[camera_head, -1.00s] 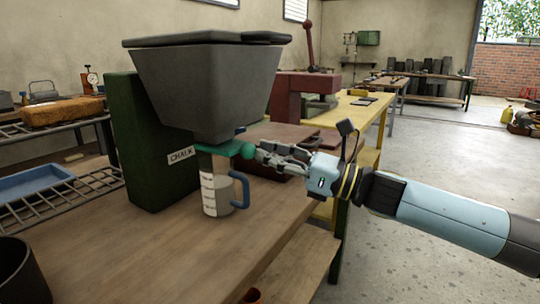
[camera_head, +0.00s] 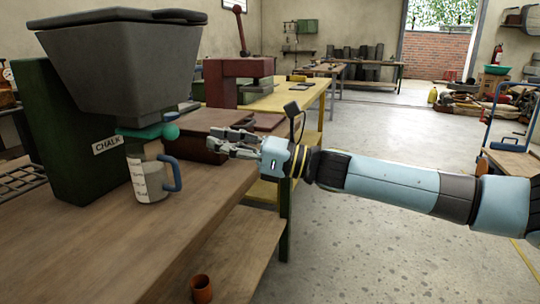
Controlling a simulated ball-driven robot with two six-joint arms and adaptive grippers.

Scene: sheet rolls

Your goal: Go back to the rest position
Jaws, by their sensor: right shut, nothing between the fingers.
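My right gripper (camera_head: 228,143) reaches in from the right over the front edge of the workbench. It is shut and empty, a little to the right of the green ball-ended lever (camera_head: 171,131) and apart from it. The dark hopper (camera_head: 125,70) stands on a green body with a CHALK label (camera_head: 108,144). A measuring jug (camera_head: 148,175) with a blue handle stands upright under the hopper's outlet, with pale contents. My left gripper is not in view.
The wooden workbench (camera_head: 90,235) fills the lower left. A brown cup (camera_head: 202,289) sits below its edge. A red machine (camera_head: 235,82) and a yellow table (camera_head: 300,95) stand behind. A blue hand truck (camera_head: 500,125) stands at the right. The grey floor between is open.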

